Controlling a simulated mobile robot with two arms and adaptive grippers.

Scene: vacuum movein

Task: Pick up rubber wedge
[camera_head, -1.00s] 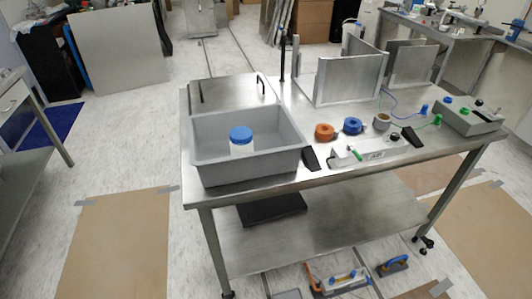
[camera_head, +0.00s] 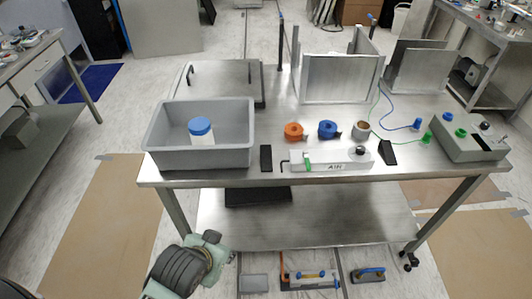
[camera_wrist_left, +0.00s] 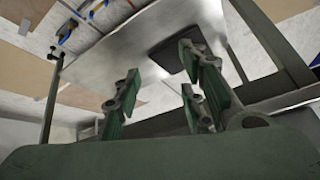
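Two black wedge-shaped pieces lie on the steel table (camera_head: 215,179). One rubber wedge (camera_head: 266,158) is between the grey bin and the white air strip; the other black wedge (camera_head: 388,152) is at the strip's right end. My left arm comes in low at the left in the head view, below the table's front edge, and its fingers are not clear there. In the left wrist view my left gripper (camera_wrist_left: 160,92) has its fingers spread, with nothing between them. It is apart from both wedges, which do not show in that view. My right gripper is not in view.
A grey bin (camera_head: 165,158) holds a white jar with a blue lid (camera_head: 200,127). Orange tape (camera_head: 294,132), blue tape (camera_head: 328,129) and the air strip (camera_head: 325,160) are nearby. A black mat (camera_head: 258,197) lies on the lower shelf; it shows in the wrist view (camera_wrist_left: 172,48).

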